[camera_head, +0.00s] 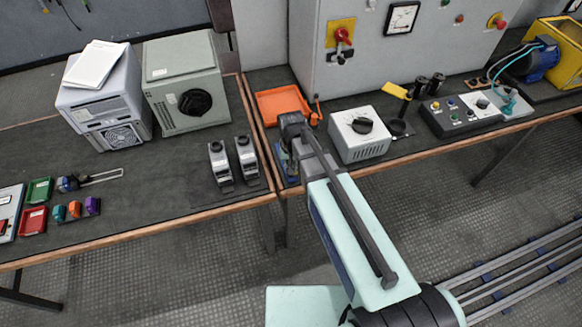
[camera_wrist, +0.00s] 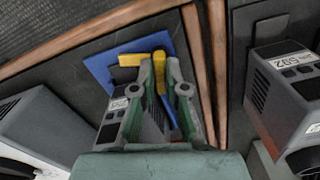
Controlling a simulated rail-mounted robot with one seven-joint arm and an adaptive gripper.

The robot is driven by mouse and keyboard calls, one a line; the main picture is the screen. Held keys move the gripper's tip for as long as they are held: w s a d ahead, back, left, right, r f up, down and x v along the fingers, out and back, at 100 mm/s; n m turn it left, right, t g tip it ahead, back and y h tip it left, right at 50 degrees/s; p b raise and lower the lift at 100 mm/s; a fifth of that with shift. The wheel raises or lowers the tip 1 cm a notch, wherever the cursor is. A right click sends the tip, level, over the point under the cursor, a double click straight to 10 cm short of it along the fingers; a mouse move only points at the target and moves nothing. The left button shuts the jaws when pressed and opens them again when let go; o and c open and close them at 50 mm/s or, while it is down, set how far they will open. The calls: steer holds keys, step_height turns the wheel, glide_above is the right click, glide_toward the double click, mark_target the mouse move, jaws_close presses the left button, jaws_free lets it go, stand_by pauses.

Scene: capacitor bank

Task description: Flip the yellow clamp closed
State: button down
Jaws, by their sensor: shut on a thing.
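The yellow clamp (camera_wrist: 159,66) shows in the wrist view at the upper middle, against a blue plate (camera_wrist: 100,70). One yellow part points along my fingers and a shorter one juts left. My gripper (camera_wrist: 160,84) has its green fingers on either side of the long yellow part and is shut on it. The lower part of the clamp is hidden between the fingers. In the head view, my arm covers the clamp and the fingertips; only an edge of the blue plate (camera_head: 285,164) shows beside the arm.
A white box with a black knob (camera_head: 360,135) stands close right of my arm. An orange tray (camera_head: 283,105) lies behind it. Two small grey devices (camera_head: 220,164) (camera_head: 246,158) stand to the left. Wooden table edges (camera_wrist: 205,75) run near the clamp.

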steer(key=n+b, duration=0.1)
steer(key=n, duration=0.2)
steer(key=shift+n, duration=0.3)
steer(key=c, duration=1.2)
jaws_free()
step_height(320, 180, up, 12)
steer(key=shift+d+f, duration=0.1)
